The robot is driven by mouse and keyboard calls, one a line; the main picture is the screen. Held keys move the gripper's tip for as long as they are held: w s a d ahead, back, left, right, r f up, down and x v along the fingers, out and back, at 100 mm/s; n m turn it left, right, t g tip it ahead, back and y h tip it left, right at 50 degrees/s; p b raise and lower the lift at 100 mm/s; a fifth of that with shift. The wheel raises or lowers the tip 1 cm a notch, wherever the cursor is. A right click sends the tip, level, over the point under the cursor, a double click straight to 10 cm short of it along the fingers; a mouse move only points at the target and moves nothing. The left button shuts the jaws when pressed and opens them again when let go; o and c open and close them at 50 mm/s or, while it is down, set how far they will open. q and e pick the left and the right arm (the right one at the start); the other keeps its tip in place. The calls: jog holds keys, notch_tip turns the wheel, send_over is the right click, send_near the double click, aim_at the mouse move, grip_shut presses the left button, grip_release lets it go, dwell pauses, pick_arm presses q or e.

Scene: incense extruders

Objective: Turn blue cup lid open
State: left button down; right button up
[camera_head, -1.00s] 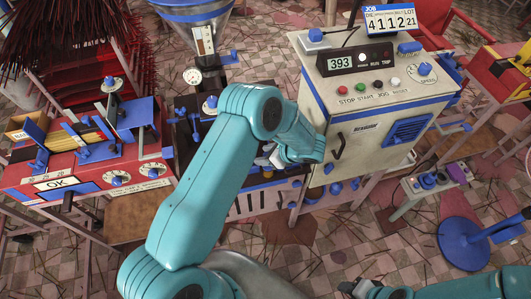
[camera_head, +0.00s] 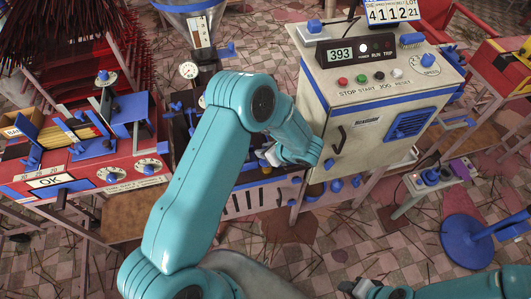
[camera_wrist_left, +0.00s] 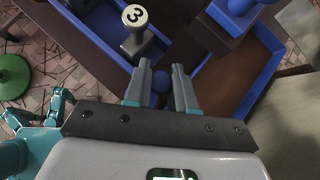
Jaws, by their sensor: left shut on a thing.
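My left gripper (camera_head: 266,158) is beside the left face of the cream control cabinet, low over the dark and blue machine. I cannot tell from the frames whether this knob belongs to the blue cup lid. My right gripper (camera_head: 362,289) shows only partly at the bottom edge of the head view.
The cream cabinet (camera_head: 360,150) stands right of my left gripper. A red panel marked OK (camera_head: 85,180) is at left.

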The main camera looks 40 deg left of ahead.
pick_arm(q)
jog(key=m+t+h+b, duration=0.2)
jog(key=m+b, duration=0.2)
jog(key=b, duration=0.2)
jog(key=m+t+h+b, duration=0.2)
jog(key=m+t+b, duration=0.1)
jog(key=m+b, duration=0.2)
jog(key=m+t+h+b, duration=0.2)
jog(key=m+b, duration=0.2)
jog(key=b, duration=0.3)
jog(key=shift+w+a+m+t+h, duration=0.1)
jog(key=shift+a+m+t+h, duration=0.2)
jog(key=shift+m+t, duration=0.1)
jog(key=m+h+b, duration=0.2)
jog(key=m, duration=0.1)
jog(key=shift+h, duration=0.4)
jog(key=m+h+b, duration=0.1)
jog(key=m, duration=0.1)
jog(key=shift+r+m+h, duration=0.15)
jog(key=shift+m+h, duration=0.25)
jog(key=shift+d+m+g+h, duration=0.1)
jog(key=shift+m+g+h, duration=0.2)
jog(key=shift+m+h, duration=0.5)
jog(key=shift+m, duration=0.3)
jog(key=c, duration=1.2)
grip_release()
jog(key=shift+c, duration=0.2)
jog(key=shift+o, duration=1.4)
jog(key=shift+d, duration=0.15)
